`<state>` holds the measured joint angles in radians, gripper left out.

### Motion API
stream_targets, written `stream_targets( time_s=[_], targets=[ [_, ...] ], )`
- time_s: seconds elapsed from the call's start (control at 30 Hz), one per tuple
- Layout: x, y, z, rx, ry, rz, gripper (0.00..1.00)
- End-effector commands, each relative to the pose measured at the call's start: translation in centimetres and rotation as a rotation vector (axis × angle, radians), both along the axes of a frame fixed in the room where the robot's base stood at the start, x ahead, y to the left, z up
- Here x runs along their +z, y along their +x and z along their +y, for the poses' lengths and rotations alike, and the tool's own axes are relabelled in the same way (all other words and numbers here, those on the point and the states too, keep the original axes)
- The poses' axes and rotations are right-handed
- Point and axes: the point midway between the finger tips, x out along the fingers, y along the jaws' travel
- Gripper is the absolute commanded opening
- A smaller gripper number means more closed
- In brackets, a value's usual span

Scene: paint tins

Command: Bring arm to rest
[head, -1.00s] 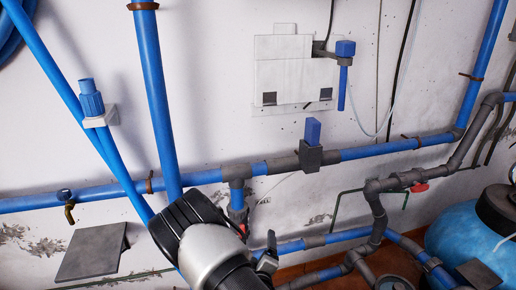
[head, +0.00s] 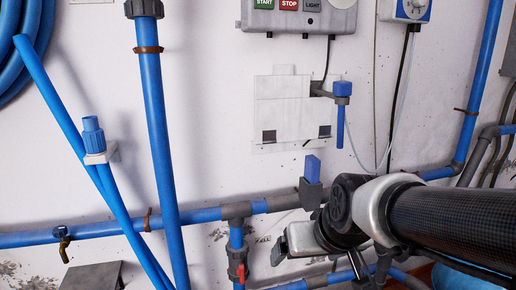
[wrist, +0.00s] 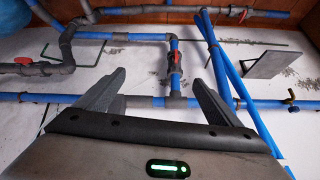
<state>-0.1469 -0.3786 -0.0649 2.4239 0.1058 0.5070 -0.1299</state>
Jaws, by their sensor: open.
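My gripper (wrist: 158,95) shows in the wrist view with its two dark fingers spread apart and nothing between them. Behind the fingers are blue pipes and a white wall. In the head view my arm reaches in from the right, in front of the wall pipes. No paint tin shows clearly in either current view.
Blue pipes (head: 162,130) run up and along the white wall. A control box (head: 300,16) with START and STOP buttons hangs at the top. A red-handled valve (head: 238,272) sits low on the pipework. A grey slanted plate (wrist: 272,64) juts from the wall.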

Motion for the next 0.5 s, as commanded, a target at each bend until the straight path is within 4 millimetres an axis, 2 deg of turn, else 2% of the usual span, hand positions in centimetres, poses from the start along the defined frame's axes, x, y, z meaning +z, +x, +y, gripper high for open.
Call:
stream_targets(
  time_s=[0.03, 0.1, 0.4, 0.5],
  targets=[
    [0.9, -1.7, -0.8, -0.019, -0.002, 0.006, 0.88],
    [1.6, -3.8, -1.6, -0.041, -0.009, 0.025, 0.88],
    [2.9, -11.6, -4.5, -0.147, -0.054, 0.092, 0.88],
    [5.9, -11.6, -4.5, -0.147, -0.054, 0.101, 0.88]
  ],
)
